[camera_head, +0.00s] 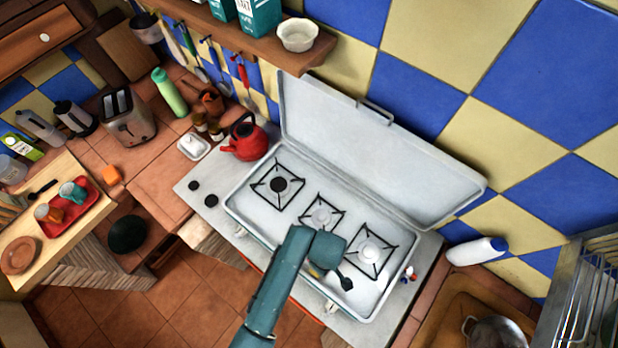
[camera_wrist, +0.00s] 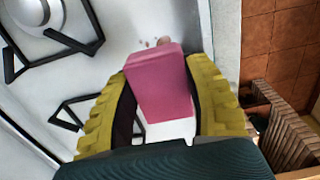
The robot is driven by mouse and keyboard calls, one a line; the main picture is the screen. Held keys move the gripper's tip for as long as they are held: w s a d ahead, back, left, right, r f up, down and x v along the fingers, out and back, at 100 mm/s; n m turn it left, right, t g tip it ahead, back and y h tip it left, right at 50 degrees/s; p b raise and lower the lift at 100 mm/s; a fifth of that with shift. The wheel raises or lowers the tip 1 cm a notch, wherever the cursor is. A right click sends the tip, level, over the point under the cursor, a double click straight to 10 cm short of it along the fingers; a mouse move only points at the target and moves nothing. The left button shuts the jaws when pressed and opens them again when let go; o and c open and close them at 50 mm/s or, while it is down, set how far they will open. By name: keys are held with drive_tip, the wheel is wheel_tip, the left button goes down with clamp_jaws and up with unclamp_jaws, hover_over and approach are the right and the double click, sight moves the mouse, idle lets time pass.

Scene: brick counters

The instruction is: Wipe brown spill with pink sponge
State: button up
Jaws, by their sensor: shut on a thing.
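The pink sponge (camera_wrist: 160,88) is held between the yellow fingers of my gripper (camera_wrist: 163,80) in the wrist view. My gripper is shut on it, over the white stove top (camera_wrist: 195,25). Small brown spots of the spill (camera_wrist: 163,41) show just beyond the sponge's far edge; the sponge may hide more of it. I cannot tell whether the sponge touches the surface. In the head view my gripper (camera_head: 328,275) is over the front of the stove (camera_head: 262,215), between the middle and right burners. The sponge and the spill are hidden there by my arm.
Black burner grates (camera_head: 368,250) stand close behind my gripper. The raised stove lid (camera_head: 380,150) rises at the back. A red kettle (camera_head: 246,140) stands left of the stove, and a white bottle (camera_head: 476,251) lies to the right. The stove's front edge drops to the tiled floor.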

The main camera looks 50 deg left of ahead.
sight(331, 272)
drive_tip(key=shift+d+f+b, duration=0.35)
drive_tip(key=shift+f+b, duration=0.5)
drive_tip(key=shift+b, duration=0.05)
wheel_tip(331, 272, down, 2)
drive_tip(key=b, duration=0.2)
drive_tip(key=shift+f+b, duration=0.15)
drive_tip(key=shift+b, duration=0.2)
drive_tip(key=shift+f, duration=0.45)
drive_tip(key=shift+a, duration=0.1)
drive_tip(key=shift+s+a+p, duration=0.15)
drive_tip(key=shift+a+p, duration=0.05)
drive_tip(key=shift+a, duration=0.5)
drive_tip(key=shift+s+a+p, duration=0.1)
drive_tip(key=shift+a+p, duration=0.05)
drive_tip(key=shift+a, duration=0.5)
drive_tip(key=shift+w+d+f+p, duration=0.1)
drive_tip(key=shift+w+d+p, duration=0.15)
drive_tip(key=shift+d, duration=0.7)
drive_tip(key=shift+w+d+r+p, duration=0.15)
drive_tip(key=shift+d+p, duration=0.15)
drive_tip(key=shift+d, duration=0.7)
drive_tip(key=shift+w+d+f+p, duration=0.15)
drive_tip(key=shift+w+d+p, duration=0.1)
drive_tip(key=shift+d, duration=0.7)
drive_tip(key=shift+s, duration=0.1)
drive_tip(key=shift+a, duration=0.1)
